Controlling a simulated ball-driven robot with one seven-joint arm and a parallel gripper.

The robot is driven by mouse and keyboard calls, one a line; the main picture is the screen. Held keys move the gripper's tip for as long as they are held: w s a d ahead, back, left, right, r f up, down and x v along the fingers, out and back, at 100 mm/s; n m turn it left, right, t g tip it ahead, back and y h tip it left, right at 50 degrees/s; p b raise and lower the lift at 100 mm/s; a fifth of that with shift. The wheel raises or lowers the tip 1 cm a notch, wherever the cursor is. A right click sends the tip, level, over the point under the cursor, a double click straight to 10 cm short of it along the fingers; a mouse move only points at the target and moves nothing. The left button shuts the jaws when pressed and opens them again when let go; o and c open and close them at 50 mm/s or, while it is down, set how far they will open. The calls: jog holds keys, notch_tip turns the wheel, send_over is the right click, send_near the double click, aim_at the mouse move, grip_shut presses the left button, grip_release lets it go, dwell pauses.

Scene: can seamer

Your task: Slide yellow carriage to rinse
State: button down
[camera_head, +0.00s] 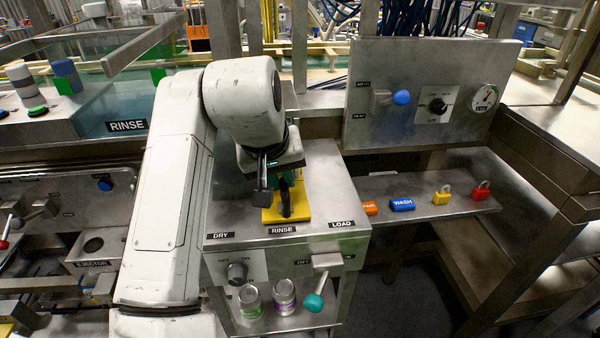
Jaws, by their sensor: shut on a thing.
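The yellow carriage (270,215) is a flat yellow plate on top of the steel box with a dark upright handle. It stands directly behind the RINSE label (283,230), between the DRY label (220,235) on the left and the LOAD label (341,224) on the right. My gripper (284,188) comes down from above and is shut on the carriage's handle. The gripper and my arm hide part of the carriage and of the box top behind it.
Below the box front are a black knob (237,271), a teal-tipped lever (314,301) and two cans (284,297) on a shelf. To the right, a ledge holds a blue WASH block (402,204), a yellow padlock (441,196) and a red padlock (481,190). A gauge panel (460,70) stands behind.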

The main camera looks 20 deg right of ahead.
jog(key=shift+w+a+r, duration=0.1)
jog(key=shift+w+a, duration=0.1)
jog(key=shift+a, duration=0.3)
jog(key=c, duration=1.1)
grip_release()
jog(key=p+v, duration=0.1)
jog(key=v, duration=0.9)
jog(key=shift+s+r, duration=0.25)
jog(key=shift+a, duration=0.15)
